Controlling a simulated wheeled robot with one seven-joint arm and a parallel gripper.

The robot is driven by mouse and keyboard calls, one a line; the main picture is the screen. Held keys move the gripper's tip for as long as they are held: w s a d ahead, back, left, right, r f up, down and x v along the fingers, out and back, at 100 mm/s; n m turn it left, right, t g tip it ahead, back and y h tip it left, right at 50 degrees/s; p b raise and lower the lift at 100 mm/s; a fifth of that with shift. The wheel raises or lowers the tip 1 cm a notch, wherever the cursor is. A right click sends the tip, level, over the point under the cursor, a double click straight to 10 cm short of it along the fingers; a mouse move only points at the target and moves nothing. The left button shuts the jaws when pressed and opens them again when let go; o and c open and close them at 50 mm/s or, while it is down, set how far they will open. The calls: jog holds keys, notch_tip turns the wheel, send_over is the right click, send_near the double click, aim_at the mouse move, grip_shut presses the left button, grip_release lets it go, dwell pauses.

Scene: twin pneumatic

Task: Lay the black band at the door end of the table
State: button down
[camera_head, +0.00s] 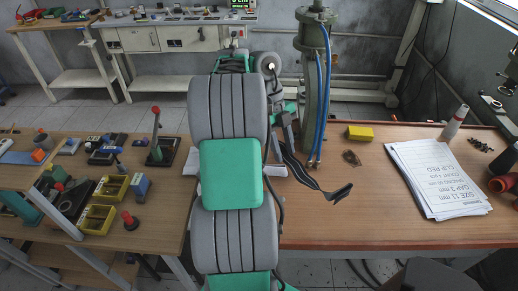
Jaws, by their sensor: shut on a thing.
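A black band (318,184) lies across the wooden table (330,232), just right of my arm. It runs from my gripper down and right, ending in a wider dark piece near the middle of the table. My gripper (284,142) shows only partly beside my grey and green arm, at the band's upper left end. It is shut on the black band there. The fingertips are small and partly hidden, and my arm covers the table to their left. No door shows clearly, so I cannot tell which end is the door end.
A green post with blue hoses (318,90) stands behind the band. A yellow block (360,132), a small brown item (351,158), printed sheets (435,178) and a white bottle (455,122) lie to the right. The front middle is clear. A cluttered bench (150,220) stands left.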

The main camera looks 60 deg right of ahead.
jog(key=w+d+f+p, duration=0.2)
jog(key=w+d, duration=0.2)
send_over(273, 160)
jog(key=w, duration=0.1)
jog(key=f, duration=0.3)
jog(key=f+p, duration=0.1)
jog(key=f, duration=0.2)
jog(key=shift+w+d+f, duration=0.2)
notch_tip(273, 160, down, 3)
jog(key=shift+r+b, duration=0.1)
jog(key=shift+b, duration=0.2)
jog(key=shift+s+a+f, duration=0.1)
jog(key=shift+a+f, duration=0.1)
jog(key=shift+f, duration=0.45)
jog(key=c, duration=1.3)
grip_release()
jog(key=shift+d, duration=0.1)
jog(key=o, duration=0.4)
jog(key=shift+r, duration=0.1)
jog(key=shift+c, duration=0.2)
jog(key=shift+d, duration=0.15)
jog(key=shift+r, duration=0.15)
